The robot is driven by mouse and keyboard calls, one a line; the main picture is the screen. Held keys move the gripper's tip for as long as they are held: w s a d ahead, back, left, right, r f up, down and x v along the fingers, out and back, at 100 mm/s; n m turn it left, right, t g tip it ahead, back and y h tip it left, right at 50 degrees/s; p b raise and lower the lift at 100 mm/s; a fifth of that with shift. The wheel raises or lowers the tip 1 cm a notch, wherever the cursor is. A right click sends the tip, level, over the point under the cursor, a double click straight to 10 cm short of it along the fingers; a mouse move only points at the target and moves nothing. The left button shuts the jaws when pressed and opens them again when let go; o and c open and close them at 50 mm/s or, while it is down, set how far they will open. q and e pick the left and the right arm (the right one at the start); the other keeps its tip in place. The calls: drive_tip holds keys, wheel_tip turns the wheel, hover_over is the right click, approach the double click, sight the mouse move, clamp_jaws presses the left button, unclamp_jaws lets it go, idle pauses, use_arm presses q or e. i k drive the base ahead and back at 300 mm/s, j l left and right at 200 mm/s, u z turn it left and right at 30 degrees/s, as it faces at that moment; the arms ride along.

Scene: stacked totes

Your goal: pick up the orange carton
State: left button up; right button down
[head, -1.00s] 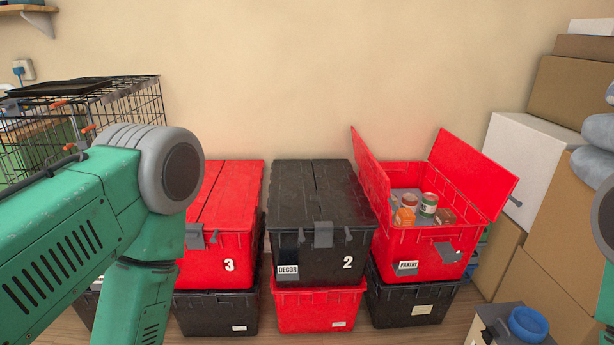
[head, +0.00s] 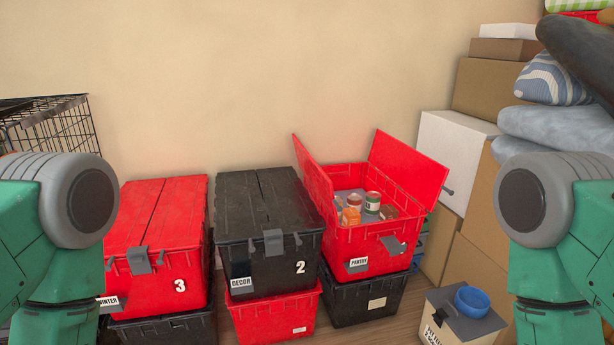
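The orange carton (head: 350,217) is small and sits inside the open red tote labelled PANTRY (head: 378,238), at its front left inside corner. Cans (head: 372,203) stand behind and beside it, and a brown box (head: 389,211) lies to its right. The tote's two lid flaps stand open. Only the upper part of the carton shows above the tote's front wall. My two arms come in at the left and right edges, both apart from the tote. Neither gripper is in the picture.
The red tote rests on a black tote (head: 362,298). The closed black tote 2 (head: 268,223) stands left of it, then the red tote 3 (head: 155,240).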

sight(351, 216)
drive_tip(key=i+l, duration=0.1)
drive_tip(key=i, duration=0.35)
drive_tip(key=i+z, duration=0.45)
drive_tip(key=i+j+z, duration=0.1)
drive_tip(key=i+z, duration=0.35)
drive_tip(key=k, duration=0.05)
